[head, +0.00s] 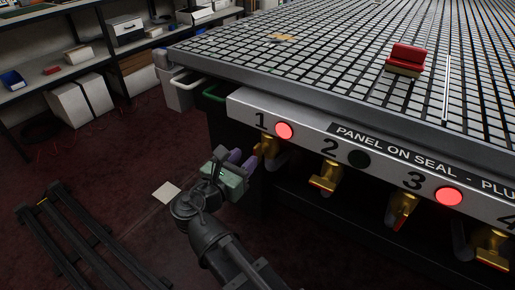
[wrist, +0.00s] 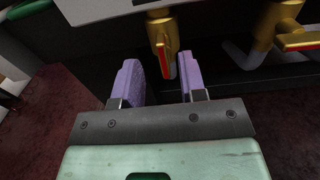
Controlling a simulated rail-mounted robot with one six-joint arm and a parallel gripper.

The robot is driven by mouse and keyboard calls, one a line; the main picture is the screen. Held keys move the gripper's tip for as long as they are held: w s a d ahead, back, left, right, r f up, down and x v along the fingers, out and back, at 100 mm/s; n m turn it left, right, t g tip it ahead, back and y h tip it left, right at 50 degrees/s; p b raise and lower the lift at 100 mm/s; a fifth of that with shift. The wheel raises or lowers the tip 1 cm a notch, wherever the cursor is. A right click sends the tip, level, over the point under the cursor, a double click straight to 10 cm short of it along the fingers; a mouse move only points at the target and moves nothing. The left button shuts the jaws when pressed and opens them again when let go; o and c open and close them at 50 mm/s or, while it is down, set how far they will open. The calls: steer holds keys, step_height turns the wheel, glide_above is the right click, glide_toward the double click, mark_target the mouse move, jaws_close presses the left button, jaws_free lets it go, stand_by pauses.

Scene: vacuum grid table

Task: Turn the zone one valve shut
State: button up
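The zone one valve (head: 268,145) is a brass valve under the number 1 on the table's front panel. In the wrist view, the valve body (wrist: 160,30) shows at the top centre, and its red-edged handle (wrist: 168,64) hangs down. My gripper (head: 243,161) is just left of the valve in the head view. In the wrist view, my gripper (wrist: 163,82) has its two purple fingers wide apart with nothing held. The handle's lower end appears in the gap between the fingers; I cannot tell how deep. No contact is visible. The fingers partly hide the valve in the head view.
The zone one light (head: 284,131) glows red; the zone two light (head: 359,159) is dark. The zone two valve (head: 326,177) stands to the right and also shows in the wrist view (wrist: 276,25). The grid table (head: 330,95) overhangs the valves.

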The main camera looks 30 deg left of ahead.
mark_target(255, 149)
steer(key=w, duration=0.6)
steer(key=shift+w, duration=0.15)
jaws_close()
